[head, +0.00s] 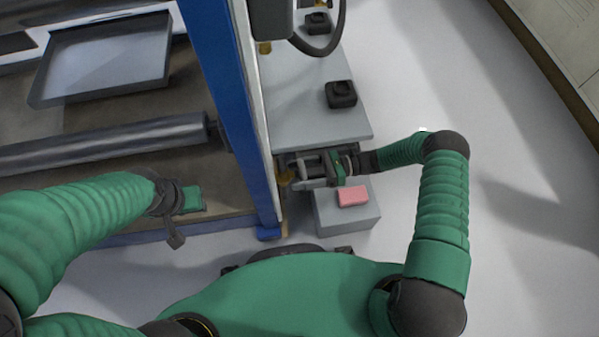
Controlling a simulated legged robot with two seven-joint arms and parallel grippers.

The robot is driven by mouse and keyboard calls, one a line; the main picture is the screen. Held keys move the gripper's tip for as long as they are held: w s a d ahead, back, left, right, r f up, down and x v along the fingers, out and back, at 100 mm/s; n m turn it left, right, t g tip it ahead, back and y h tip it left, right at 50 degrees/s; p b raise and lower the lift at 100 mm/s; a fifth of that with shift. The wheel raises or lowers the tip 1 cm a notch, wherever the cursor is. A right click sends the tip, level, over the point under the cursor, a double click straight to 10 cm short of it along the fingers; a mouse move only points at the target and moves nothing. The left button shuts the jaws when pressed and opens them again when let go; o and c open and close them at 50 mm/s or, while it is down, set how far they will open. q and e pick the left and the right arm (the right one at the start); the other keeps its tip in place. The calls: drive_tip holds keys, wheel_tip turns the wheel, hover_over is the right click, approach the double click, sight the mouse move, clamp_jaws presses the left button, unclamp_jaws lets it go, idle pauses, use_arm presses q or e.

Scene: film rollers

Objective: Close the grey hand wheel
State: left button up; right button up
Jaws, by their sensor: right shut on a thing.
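The grey hand wheel (302,167) shows only in part, beside the blue post and at the edge of the grey cabinet. My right gripper (313,170) reaches it from the right and is shut on it; the fingers and wrist hide much of the wheel. How far the wheel is turned cannot be told. My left gripper (177,222) is over the machine's front left, away from the wheel. Its fingers are too unclear to tell open from shut, and I see nothing held in it.
The blue post (222,95) stands just left of the wheel. A pink block (352,196) lies on a low grey box (345,217) in front. A black device (341,94) sits on the grey cabinet top (300,112). A long roller (110,140) lies at left. The floor at right is clear.

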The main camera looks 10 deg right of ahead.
drive_tip(key=shift+w+d, duration=0.1)
drive_tip(key=o, duration=1.4)
drive_tip(key=shift+c, duration=0.2)
drive_tip(key=d, duration=1.7)
drive_tip(key=shift+p, duration=0.4)
drive_tip(key=shift+f, duration=0.1)
